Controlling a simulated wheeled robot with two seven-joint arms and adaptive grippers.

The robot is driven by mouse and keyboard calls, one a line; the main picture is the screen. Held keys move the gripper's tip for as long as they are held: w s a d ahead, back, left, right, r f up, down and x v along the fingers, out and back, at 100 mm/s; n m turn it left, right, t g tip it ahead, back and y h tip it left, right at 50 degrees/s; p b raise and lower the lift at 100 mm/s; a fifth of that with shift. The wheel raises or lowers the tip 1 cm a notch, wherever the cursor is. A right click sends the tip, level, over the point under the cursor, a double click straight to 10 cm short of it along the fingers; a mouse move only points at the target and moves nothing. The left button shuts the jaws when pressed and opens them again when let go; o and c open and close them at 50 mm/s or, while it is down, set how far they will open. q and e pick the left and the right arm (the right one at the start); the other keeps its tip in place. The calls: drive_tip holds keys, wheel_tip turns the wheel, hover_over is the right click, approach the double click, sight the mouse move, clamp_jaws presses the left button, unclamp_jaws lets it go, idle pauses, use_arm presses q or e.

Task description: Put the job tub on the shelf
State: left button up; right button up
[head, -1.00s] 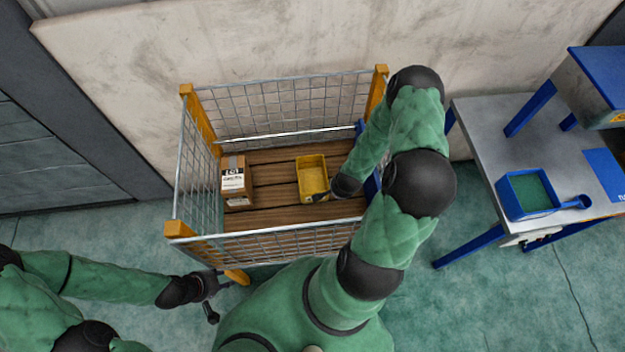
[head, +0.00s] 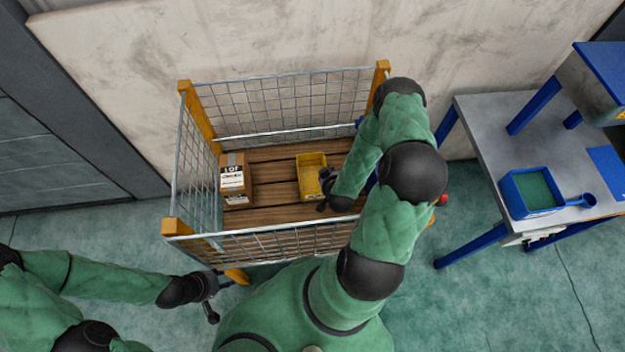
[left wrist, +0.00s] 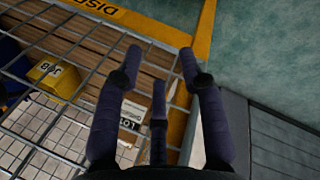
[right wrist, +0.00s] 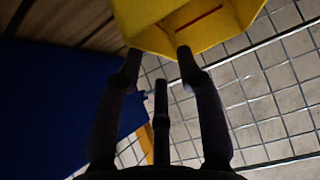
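The job tub (head: 311,178) is a yellow open tub on the wooden slat floor of a wire-mesh cage cart. It also shows in the left wrist view (left wrist: 55,74) with part of its label, and at the top of the right wrist view (right wrist: 175,22). My right gripper (head: 324,184) is inside the cage at the tub's right side. Its fingers (right wrist: 157,54) are spread, with the tips close to the tub's rim; contact is unclear. My left gripper (left wrist: 160,52) is open and empty, outside the cage at its front left. A blue raised shelf (head: 606,72) stands at the right.
A labelled carton (head: 236,178) sits in the cage left of the tub. Mesh walls and orange posts (head: 382,85) surround the cage floor. A grey bench (head: 485,125) at the right holds a blue tray (head: 508,198) with a green inside. Open floor lies between cage and bench.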

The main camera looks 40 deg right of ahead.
drive_tip(key=b+x, duration=0.2)
drive_tip(key=x, duration=0.3)
drive_tip(key=shift+s+d, duration=0.1)
drive_tip(key=shift+s, duration=0.1)
drive_tip(key=shift+w+d+f, duration=0.2)
drive_tip(key=shift+w+f, duration=0.1)
drive_tip(key=shift+w, duration=0.1)
clamp_jaws()
